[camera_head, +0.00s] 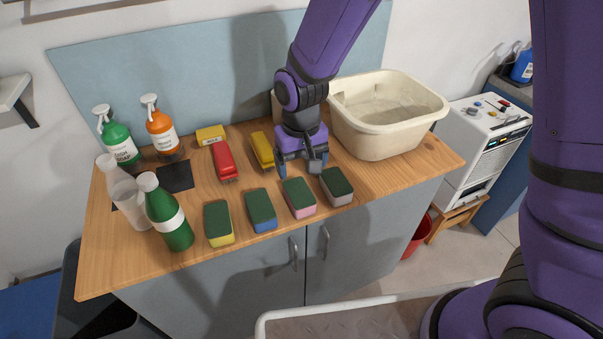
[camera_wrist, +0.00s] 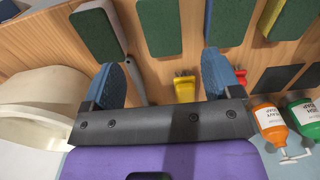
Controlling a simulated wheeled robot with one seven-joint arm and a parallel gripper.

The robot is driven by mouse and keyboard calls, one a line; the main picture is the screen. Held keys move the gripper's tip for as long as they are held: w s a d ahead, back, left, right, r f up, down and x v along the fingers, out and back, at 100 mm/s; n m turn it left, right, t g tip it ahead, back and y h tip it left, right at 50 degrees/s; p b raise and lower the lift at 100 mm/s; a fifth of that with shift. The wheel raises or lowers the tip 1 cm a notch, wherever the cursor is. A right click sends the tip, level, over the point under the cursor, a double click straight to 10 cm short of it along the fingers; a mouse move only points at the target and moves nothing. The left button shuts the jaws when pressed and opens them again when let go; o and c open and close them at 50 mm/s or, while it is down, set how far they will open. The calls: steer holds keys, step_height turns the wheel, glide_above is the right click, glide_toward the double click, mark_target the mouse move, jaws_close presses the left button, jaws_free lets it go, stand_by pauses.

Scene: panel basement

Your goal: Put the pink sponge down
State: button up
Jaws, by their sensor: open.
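The pink sponge (camera_head: 299,198), with a dark green top and a pink body, lies flat on the wooden counter (camera_head: 375,194), third from the left in a row of sponges. In the wrist view its green top (camera_wrist: 158,27) shows beyond the fingertips; its pink side is hidden there. My gripper (camera_head: 300,168) points down just behind the pink sponge in the head view. Its two blue fingers (camera_wrist: 164,77) stand apart with nothing held between them. I cannot tell its exact height above the counter.
A yellow sponge (camera_head: 219,223), a blue sponge (camera_head: 261,210) and a grey sponge (camera_head: 336,186) share the row. Bottles stand left; a cream basin (camera_head: 378,145) stands close right of my gripper.

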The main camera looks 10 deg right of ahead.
steer(key=s+d+r+m+t+y, duration=0.1)
steer(key=d+r, duration=0.5)
steer(key=r, duration=0.2)
steer(key=s+d+r+t, duration=0.1)
steer(key=s+d+r, duration=0.1)
steer(key=d+r, duration=0.6)
steer(key=s+d+r+m+t, duration=0.1)
steer(key=s+d+r, duration=0.4)
steer(key=s, duration=0.2)
steer(key=s+d+r+m+t+h, duration=0.1)
steer(key=s+d+r+t, duration=0.1)
steer(key=s+d+r, duration=0.3)
steer(key=shift+s+r, duration=0.2)
steer(key=shift+s, duration=1)
steer(key=shift+d, duration=0.1)
